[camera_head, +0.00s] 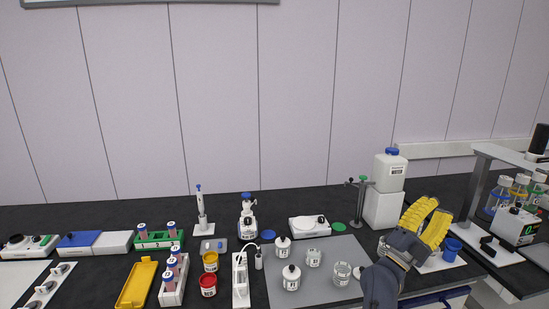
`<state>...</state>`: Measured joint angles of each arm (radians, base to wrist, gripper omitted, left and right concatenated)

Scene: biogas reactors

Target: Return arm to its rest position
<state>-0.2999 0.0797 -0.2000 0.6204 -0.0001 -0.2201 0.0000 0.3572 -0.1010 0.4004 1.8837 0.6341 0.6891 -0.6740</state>
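My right gripper (437,207) is at the right of the head view, above the right end of the dark bench (330,205). Its two yellow ribbed fingers point up and to the right, with a gap between them. It looks open and I see nothing held in it. My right arm comes in from the bottom edge, just right of the grey mat (325,257). My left arm and gripper are not in view.
A white canister (390,172) with a blue cap stands left of the gripper on a white block. A blue cup (452,249) is close to its right. Glass jars (342,273) and white bottles (291,278) stand on the mat. A stand (478,185) rises further right.

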